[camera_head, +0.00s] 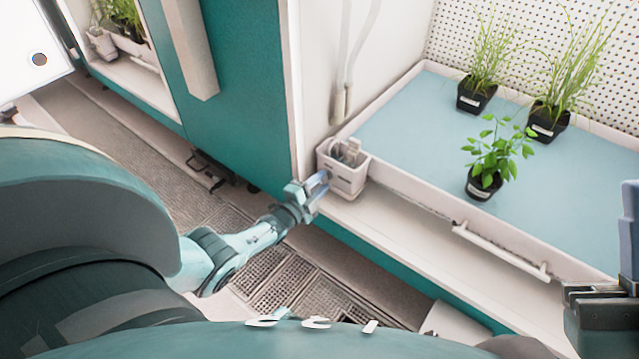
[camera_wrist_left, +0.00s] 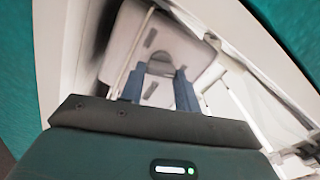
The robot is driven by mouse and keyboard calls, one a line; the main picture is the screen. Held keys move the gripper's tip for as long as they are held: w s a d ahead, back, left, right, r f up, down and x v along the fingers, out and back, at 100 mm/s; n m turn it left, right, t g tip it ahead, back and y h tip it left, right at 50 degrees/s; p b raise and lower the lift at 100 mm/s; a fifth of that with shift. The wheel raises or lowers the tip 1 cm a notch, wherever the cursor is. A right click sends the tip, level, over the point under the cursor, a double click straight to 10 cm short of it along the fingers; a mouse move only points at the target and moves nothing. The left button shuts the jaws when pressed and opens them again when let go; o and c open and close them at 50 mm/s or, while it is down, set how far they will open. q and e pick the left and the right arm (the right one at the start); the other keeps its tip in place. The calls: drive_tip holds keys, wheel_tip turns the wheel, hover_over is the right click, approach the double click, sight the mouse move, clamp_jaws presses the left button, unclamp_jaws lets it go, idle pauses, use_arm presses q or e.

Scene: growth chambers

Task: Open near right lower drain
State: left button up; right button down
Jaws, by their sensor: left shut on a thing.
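A small white drain box (camera_head: 343,178) hangs at the near left corner of the blue-floored growing tray (camera_head: 420,125). Small grey fittings show in its top. My left gripper (camera_head: 319,184) is at the left side of this box, shut on a small part of it. In the left wrist view, the two blue fingers (camera_wrist_left: 159,90) stand either side of a grey rounded tab (camera_wrist_left: 161,65) on the pale box. The exact contact is too small to tell. Part of my right gripper (camera_head: 628,235) shows at the right edge, cut off by the frame.
Several potted plants (camera_head: 487,180) stand in the tray. A white bar handle (camera_head: 500,250) runs along the tray's front. A teal cabinet wall (camera_head: 243,90) rises at left, with another chamber (camera_head: 130,60) beyond. Grated floor (camera_head: 300,285) lies below; a hose (camera_head: 345,70) hangs above the box.

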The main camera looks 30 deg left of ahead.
use_arm(q)
drive_tip(key=shift+m, duration=1.9)
drive_tip(key=o, duration=1)
drive_tip(key=shift+s, duration=0.15)
use_arm(e)
drive_tip(key=shift+r, duration=0.1)
use_arm(q)
drive_tip(key=s+p, duration=0.2)
drive_tip(key=s, duration=0.2)
drive_tip(key=s+p, duration=0.1)
drive_tip(key=s, duration=0.3)
drive_tip(key=s+a+p, duration=0.1)
drive_tip(key=s+p, duration=0.1)
drive_tip(key=s, duration=0.3)
drive_tip(key=shift+p, duration=0.3)
use_arm(e)
wheel_tip(320, 180, down, 7)
drive_tip(key=m+g+h, duration=0.1)
drive_tip(key=m+h, duration=0.6)
drive_tip(key=shift+a, duration=0.3)
use_arm(q)
drive_tip(key=shift+w, duration=0.1)
use_arm(e)
drive_tip(key=shift+w+r, duration=0.1)
